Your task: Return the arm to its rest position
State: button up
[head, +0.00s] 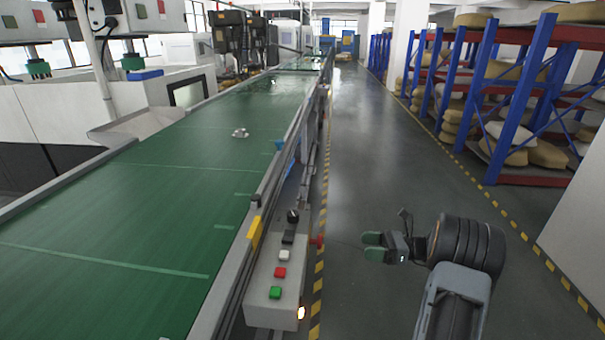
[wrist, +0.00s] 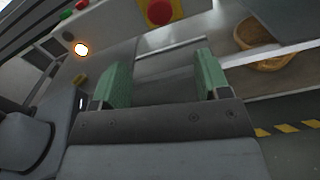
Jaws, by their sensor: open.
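My gripper (head: 373,246) is at the lower right in the head view, over the aisle floor and to the right of the conveyor's control box. Its green fingers also show in the wrist view (wrist: 162,82), spread apart with nothing between them. My arm reaches up from the bottom edge of the head view, and its wrist is bent so that the fingers point left towards the control box. The gripper appears apart from the box.
The control box (head: 275,285) carries several coloured buttons and a lit lamp. A green conveyor (head: 130,215) runs along the left, with a small metallic part (head: 240,133) on it. Blue shelving (head: 520,85) stands at right. The aisle floor (head: 375,150) is clear ahead.

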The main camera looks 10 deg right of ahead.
jog(key=s+a+f+n+g+h, duration=0.2)
jog(key=s+f+n+g+h, duration=0.15)
jog(key=f, duration=0.25)
jog(key=s+a+r+n+g+h+p, duration=0.3)
jog(key=s+r+n+h+p, duration=0.1)
jog(key=s+n+h, duration=0.25)
jog(key=s+a+r+n+t+h+p, duration=0.1)
jog(key=s+a+r+n+h+p, duration=0.1)
jog(key=r, duration=0.5)
jog(key=s+a+r+n+t+h+p, duration=0.2)
jog(key=s+a+r+n+p, duration=0.2)
jog(key=r+n, duration=0.3)
jog(key=s+a+r+n+t+h+p, duration=0.1)
jog(key=s+a+r+n+h+p, duration=0.2)
jog(key=r+n, duration=0.2)
notch_tip(320, 180, up, 2)
jog(key=shift+r+p, duration=0.15)
jog(key=shift+p, duration=0.15)
jog(key=shift+t, duration=0.25)
jog(key=shift+c, duration=0.4)
